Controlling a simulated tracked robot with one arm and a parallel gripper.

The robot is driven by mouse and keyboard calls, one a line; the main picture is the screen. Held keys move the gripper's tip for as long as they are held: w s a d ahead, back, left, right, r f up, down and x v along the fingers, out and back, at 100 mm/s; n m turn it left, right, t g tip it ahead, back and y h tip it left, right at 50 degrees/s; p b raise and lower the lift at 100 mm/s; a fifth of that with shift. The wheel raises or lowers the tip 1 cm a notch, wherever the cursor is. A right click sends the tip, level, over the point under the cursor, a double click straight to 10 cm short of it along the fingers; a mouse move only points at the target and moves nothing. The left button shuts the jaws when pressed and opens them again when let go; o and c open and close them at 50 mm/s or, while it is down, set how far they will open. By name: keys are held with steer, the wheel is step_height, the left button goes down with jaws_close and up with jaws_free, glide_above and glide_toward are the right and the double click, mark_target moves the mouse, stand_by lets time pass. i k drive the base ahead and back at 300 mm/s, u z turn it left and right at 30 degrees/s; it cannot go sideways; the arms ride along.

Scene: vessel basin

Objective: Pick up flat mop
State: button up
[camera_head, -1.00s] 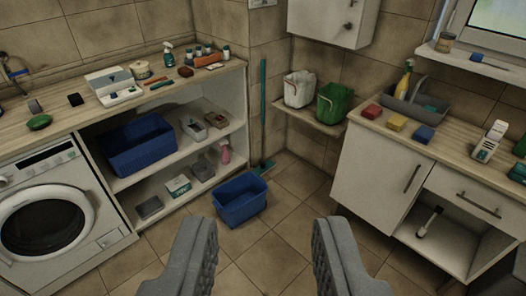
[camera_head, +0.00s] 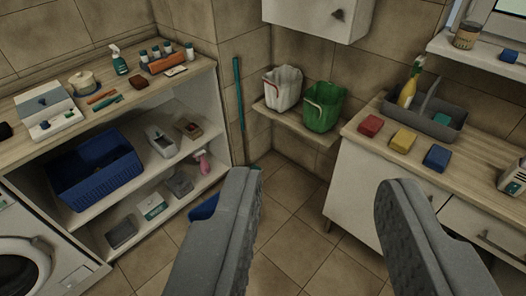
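The flat mop (camera_head: 238,95) stands upright in the back corner, just right of the open shelf unit. Its thin teal handle shows against the tiled wall.
A blue bucket (camera_head: 203,208) on the floor is mostly hidden behind my left finger. The shelf unit (camera_head: 222,110) stands left and a cabinet (camera_head: 350,190) right. A wall shelf (camera_head: 297,122) holds a white bucket (camera_head: 283,88) and a green bucket (camera_head: 323,107). Floor shows between my fingers.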

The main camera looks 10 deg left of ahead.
mark_target(236, 66)
steer(key=z, duration=0.05)
steer(key=i, duration=1.6)
steer(key=u, duration=0.35)
steer(key=i, duration=1.05)
steer(key=u, duration=0.3)
